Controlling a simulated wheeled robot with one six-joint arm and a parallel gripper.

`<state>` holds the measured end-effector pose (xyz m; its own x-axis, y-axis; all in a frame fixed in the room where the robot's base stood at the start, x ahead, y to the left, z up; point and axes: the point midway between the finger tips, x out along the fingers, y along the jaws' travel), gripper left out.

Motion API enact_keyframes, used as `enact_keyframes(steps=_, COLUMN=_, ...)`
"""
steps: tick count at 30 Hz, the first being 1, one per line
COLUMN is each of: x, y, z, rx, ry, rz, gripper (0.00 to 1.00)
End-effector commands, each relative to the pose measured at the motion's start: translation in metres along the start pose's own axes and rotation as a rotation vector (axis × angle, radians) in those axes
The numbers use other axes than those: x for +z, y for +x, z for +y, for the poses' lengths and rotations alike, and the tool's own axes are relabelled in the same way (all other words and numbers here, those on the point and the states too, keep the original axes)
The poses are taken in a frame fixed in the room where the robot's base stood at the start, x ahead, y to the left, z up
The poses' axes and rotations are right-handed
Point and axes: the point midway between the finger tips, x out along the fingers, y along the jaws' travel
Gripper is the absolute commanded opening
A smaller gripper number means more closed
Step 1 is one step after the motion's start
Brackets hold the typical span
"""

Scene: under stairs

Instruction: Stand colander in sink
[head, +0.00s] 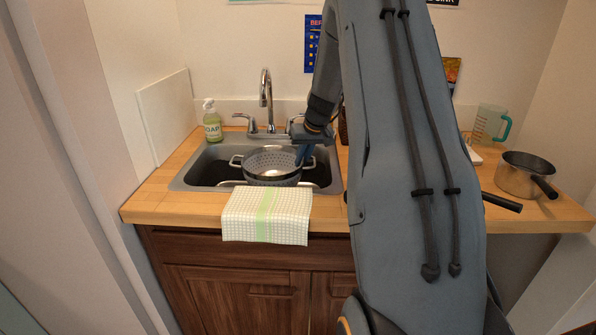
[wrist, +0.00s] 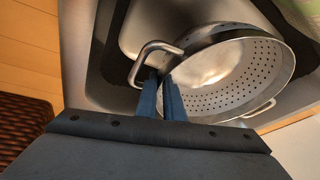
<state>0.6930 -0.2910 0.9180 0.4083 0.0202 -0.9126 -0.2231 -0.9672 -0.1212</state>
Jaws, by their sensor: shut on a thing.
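The metal colander (head: 271,163) is in the sink (head: 331,160), near its front, and looks roughly upright. My gripper (head: 306,153) is at the colander's right side. In the wrist view, the blue fingers of my gripper (wrist: 160,95) are shut on the colander (wrist: 222,98) at its rim beside one loop handle. The other handle lies on the far side. The sink also shows in the wrist view (wrist: 98,62). The colander's underside is hidden, so I cannot tell whether it touches the sink floor.
A checked towel (head: 267,215) hangs over the counter's front edge. The faucet (head: 265,95) and a soap bottle (head: 211,121) stand behind the basin. A pot (head: 523,175) and a measuring jug (head: 487,124) are at the right. My arm covers the middle of the counter.

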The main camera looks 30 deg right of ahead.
Motion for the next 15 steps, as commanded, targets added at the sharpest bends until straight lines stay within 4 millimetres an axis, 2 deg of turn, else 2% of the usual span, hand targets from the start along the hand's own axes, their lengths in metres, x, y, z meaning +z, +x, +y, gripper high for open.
enact_keyframes(steps=5, x=0.005, y=0.011, z=0.001, rx=0.000, ry=0.001, rz=0.000, gripper=0.00)
enact_keyframes(steps=10, x=0.013, y=0.032, z=0.002, rx=-0.001, ry=-0.001, rz=-0.001, gripper=0.00)
enact_keyframes(steps=15, x=0.014, y=0.036, z=0.002, rx=-0.001, ry=-0.002, rz=0.003, gripper=0.00)
